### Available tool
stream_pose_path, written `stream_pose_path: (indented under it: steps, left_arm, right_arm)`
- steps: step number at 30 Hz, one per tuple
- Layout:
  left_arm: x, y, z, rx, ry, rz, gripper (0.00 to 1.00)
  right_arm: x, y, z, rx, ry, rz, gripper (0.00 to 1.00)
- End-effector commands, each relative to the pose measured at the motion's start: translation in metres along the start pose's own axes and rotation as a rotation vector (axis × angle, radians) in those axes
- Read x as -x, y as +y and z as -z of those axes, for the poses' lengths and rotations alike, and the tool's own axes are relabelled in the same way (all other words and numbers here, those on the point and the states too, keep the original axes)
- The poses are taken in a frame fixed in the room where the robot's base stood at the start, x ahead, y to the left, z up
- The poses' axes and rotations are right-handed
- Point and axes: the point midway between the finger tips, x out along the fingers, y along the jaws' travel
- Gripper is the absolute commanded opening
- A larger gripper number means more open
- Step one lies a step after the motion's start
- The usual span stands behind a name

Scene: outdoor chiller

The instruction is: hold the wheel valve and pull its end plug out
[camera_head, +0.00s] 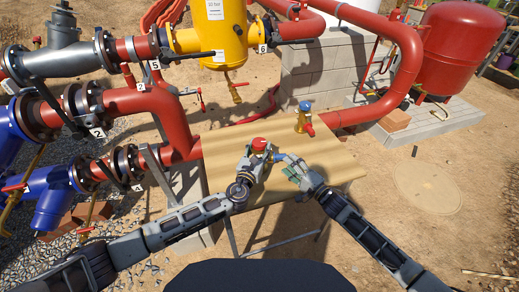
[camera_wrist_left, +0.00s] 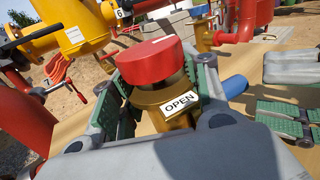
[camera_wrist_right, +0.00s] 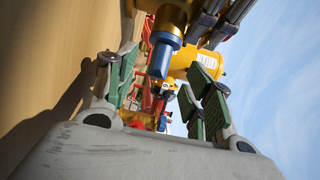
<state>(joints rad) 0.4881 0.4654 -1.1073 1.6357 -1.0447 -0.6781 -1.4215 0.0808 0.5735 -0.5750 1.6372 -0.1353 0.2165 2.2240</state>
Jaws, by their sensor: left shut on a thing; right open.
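The wheel valve has a red wheel (camera_head: 260,145) on a brass body (camera_wrist_left: 158,100) with a white OPEN label. It stands over the wooden table. My left gripper (camera_head: 254,163) is shut around the brass body, below the wheel. The blue end plug (camera_wrist_right: 162,55) sticks out of the valve's side toward my right gripper; it also shows in the left wrist view (camera_wrist_left: 235,86). My right gripper (camera_head: 287,168) is open. In the right wrist view the plug lies ahead between its spread green-padded fingers, with no clear contact.
A second valve (camera_head: 303,117) with a blue top and a red end stands at the table's back right. The wooden table top (camera_head: 225,145) is otherwise mostly clear. Red pipes (camera_head: 170,115) run close along the left; a red tank (camera_head: 460,45) stands at back right.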

Motion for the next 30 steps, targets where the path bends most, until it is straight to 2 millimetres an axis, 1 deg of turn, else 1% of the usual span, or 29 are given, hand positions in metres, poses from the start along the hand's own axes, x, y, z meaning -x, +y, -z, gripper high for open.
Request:
stream_pose_path:
  steps: [6,15,21,30]
  left_arm:
    - [0.0,0.0,0.0,0.0,0.0,0.0,0.0]
    - [0.0,0.0,0.0,0.0,0.0,0.0,0.0]
    - [0.0,0.0,0.0,0.0,0.0,0.0,0.0]
    - [0.0,0.0,0.0,0.0,0.0,0.0,0.0]
  right_arm:
    - [-0.02,-0.001,0.0,0.0,-0.001,0.002,0.52]
    - [-0.043,0.0,0.0,0.0,-0.001,0.001,0.52]
    - [-0.049,0.0,0.0,-0.001,-0.001,0.0,0.52]
    - [-0.05,0.0,0.0,0.0,-0.001,0.0,0.52]
